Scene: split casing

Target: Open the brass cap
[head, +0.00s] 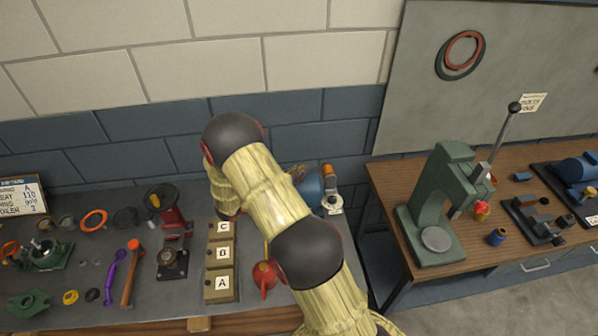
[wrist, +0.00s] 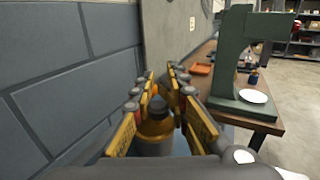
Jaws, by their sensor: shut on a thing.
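In the wrist view, my gripper (wrist: 160,106) has its two yellow fingers on either side of a brass cap (wrist: 156,128). The fingers are shut on it. The cap is a short golden cylinder with a dark knob on top and a grey part below it. Whether it is turned or loosened cannot be told. In the head view my arm hides most of my gripper. A blue rounded body (head: 312,186) shows just right of the arm near the wall, with an orange-brass piece (head: 328,171) at its upper right and a pale foot below.
Three lettered blocks (head: 219,262) and a red oil can (head: 264,278) stand left of my arm. Tools and rings crowd the bench's left side. The blue wall is close to my gripper. A green press (head: 440,205) stands on the separate wooden bench at right.

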